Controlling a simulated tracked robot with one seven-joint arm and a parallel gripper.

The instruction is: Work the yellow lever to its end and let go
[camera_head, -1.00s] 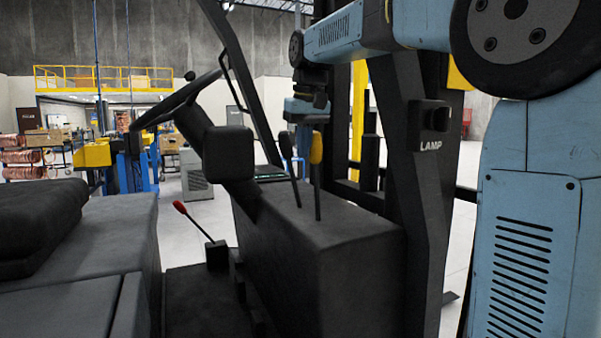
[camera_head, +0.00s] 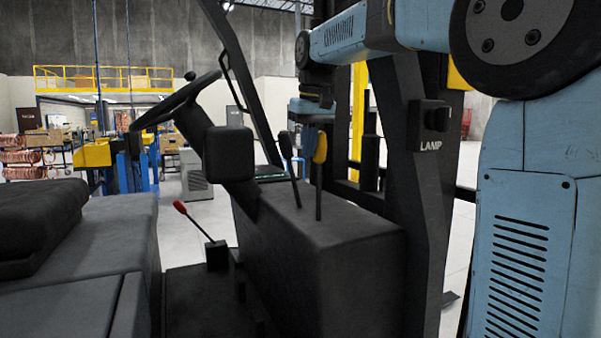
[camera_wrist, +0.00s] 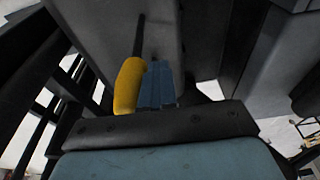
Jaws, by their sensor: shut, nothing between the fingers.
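The yellow lever (camera_head: 320,149) stands nearly upright on the dark console, with a yellow knob on a thin black shaft. In the wrist view its yellow knob (camera_wrist: 128,86) is just left of my fingers. My gripper (camera_head: 311,122) is at the height of the knob, close against it. In the wrist view my gripper (camera_wrist: 157,84) shows as blue fingers held together with nothing between them. The knob is beside the fingers, not in them. Whether they touch is hard to tell.
A black lever (camera_head: 287,150) stands just left of the yellow one on the console (camera_head: 330,255). A red-tipped lever (camera_head: 181,206) is lower left. The steering wheel (camera_head: 175,103) is at the left. A dark post marked LAMP (camera_head: 425,190) stands to the right.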

